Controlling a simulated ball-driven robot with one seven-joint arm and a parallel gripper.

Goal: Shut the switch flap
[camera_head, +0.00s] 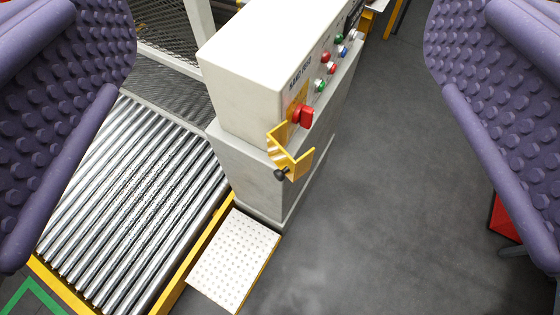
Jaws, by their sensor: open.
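The switch flap (284,158) is a yellow bracket-shaped piece on the front of a pale control box (262,62). It hangs down and out from the box, below a red rotary switch (303,115), which is uncovered. A dark knob (281,174) sits at the flap's lower end. My gripper (280,150) shows as two purple, studded fingers at the left and right edges of the view. It is open wide and empty. The flap and box appear between the fingers, farther away, with no contact visible.
Several red, green and blue buttons (325,57) line the box's face. A roller conveyor (130,200) with a yellow edge lies at left, and a perforated white plate (233,260) is below the box. A mesh fence (175,25) stands behind.

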